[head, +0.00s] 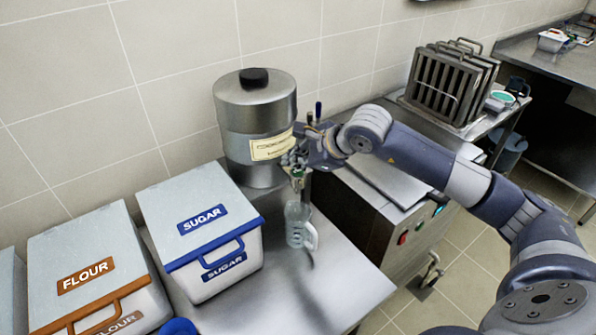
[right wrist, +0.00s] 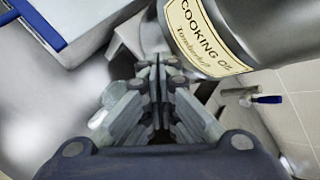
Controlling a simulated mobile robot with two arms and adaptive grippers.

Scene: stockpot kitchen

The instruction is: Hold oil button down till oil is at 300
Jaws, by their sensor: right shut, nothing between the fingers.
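The cooking oil dispenser (head: 255,105) is a steel drum with a black lid knob and a cream label, standing against the tiled wall. Its "COOKING OIL" label (right wrist: 205,38) is readable in the right wrist view. A clear measuring jug (head: 297,228) stands upright on the steel table below the dispenser's front, its handle to the right. My right gripper (head: 291,163) is shut and empty at the dispenser's front, just above the jug. It also shows in the right wrist view (right wrist: 155,70). The oil button is hidden behind the fingers, and I cannot tell whether they touch it. The oil level is unreadable.
A white sugar bin (head: 185,230) and a flour bin (head: 85,265) stand left of the jug. A steel appliance with a red switch (head: 402,239) stands at the right, under my right arm. A rack (head: 450,85) stands behind it.

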